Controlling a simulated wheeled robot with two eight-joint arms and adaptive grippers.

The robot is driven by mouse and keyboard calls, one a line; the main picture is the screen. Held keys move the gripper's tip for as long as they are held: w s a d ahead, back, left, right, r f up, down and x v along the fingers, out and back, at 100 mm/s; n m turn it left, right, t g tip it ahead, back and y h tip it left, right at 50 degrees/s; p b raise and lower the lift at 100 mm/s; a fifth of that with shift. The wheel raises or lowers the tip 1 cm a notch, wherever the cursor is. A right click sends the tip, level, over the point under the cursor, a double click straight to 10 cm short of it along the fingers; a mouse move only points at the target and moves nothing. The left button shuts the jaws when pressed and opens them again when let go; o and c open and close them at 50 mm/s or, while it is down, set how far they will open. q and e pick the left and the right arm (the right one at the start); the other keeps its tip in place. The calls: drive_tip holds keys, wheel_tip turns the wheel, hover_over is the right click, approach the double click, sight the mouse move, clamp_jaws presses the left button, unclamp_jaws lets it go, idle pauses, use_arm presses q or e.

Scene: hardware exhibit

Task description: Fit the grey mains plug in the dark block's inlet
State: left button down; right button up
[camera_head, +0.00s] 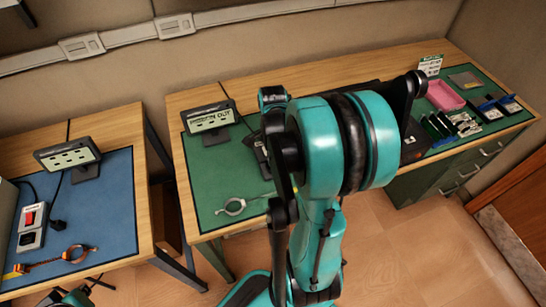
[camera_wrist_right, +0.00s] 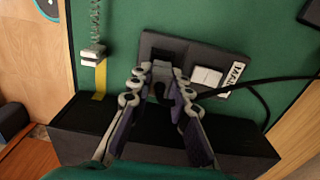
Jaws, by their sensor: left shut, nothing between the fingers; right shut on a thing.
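The dark block (camera_wrist_right: 213,62) lies on the green mat in the right wrist view, with a white rocker switch (camera_wrist_right: 207,77) and a white label on its top. My right gripper (camera_wrist_right: 160,82) is over its left part, shut on the grey mains plug (camera_wrist_right: 161,72). The plug is mostly hidden between the fingers and overlaps the inlet area, so I cannot tell how deep it sits. In the head view my right arm covers this spot. My left gripper (camera_head: 92,284) is small at the lower left, shut and empty, by the blue-matted table.
A long black box (camera_wrist_right: 160,135) stands in front of the block. A black cable (camera_wrist_right: 258,82) runs to the right. A coiled cord with a grey end piece (camera_wrist_right: 93,54) lies left.

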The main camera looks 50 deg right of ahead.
drive_tip(key=shift+f+b, duration=0.8)
drive_tip(key=shift+f, duration=0.15)
idle(0.7)
drive_tip(key=o, duration=0.9)
drive_tip(key=shift+o, duration=0.2)
drive_tip(key=o, duration=0.3)
drive_tip(key=shift+r+p, duration=0.6)
drive_tip(key=shift+r, duration=0.1)
drive_tip(key=shift+r+p, duration=2.45)
drive_tip(key=shift+r, duration=0.5)
